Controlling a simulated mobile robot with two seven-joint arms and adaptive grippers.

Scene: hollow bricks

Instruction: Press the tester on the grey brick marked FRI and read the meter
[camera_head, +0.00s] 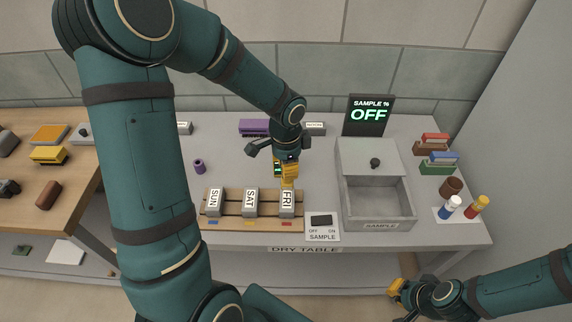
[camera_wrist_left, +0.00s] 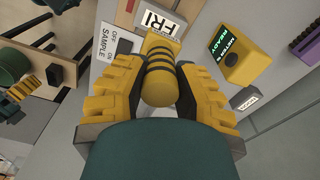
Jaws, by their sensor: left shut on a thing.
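The grey brick marked FRI (camera_head: 287,203) stands at the right end of a wooden rack (camera_head: 231,208), beside the SAT brick (camera_head: 251,203) and SUN brick (camera_head: 215,201). It also shows at the top of the left wrist view (camera_wrist_left: 160,20). My left gripper (camera_head: 287,170) is shut on the yellow, black-banded tester (camera_wrist_left: 160,75) above the FRI brick. The tester's far end is close to the brick; I cannot tell whether they touch. The yellow meter (camera_wrist_left: 243,57) reads "METER % READY" in the left wrist view. My right gripper (camera_head: 398,290) is low at the right, its opening unclear.
A black display (camera_head: 368,115) reads "SAMPLE % OFF". A switch plate (camera_head: 321,233) marked OFF/ON SAMPLE lies right of the rack. A grey SAMPLE box (camera_head: 381,225) stands beyond it. Bottles (camera_head: 477,206) and stacked bricks (camera_head: 436,165) are at the right. A wooden table (camera_head: 70,195) is left.

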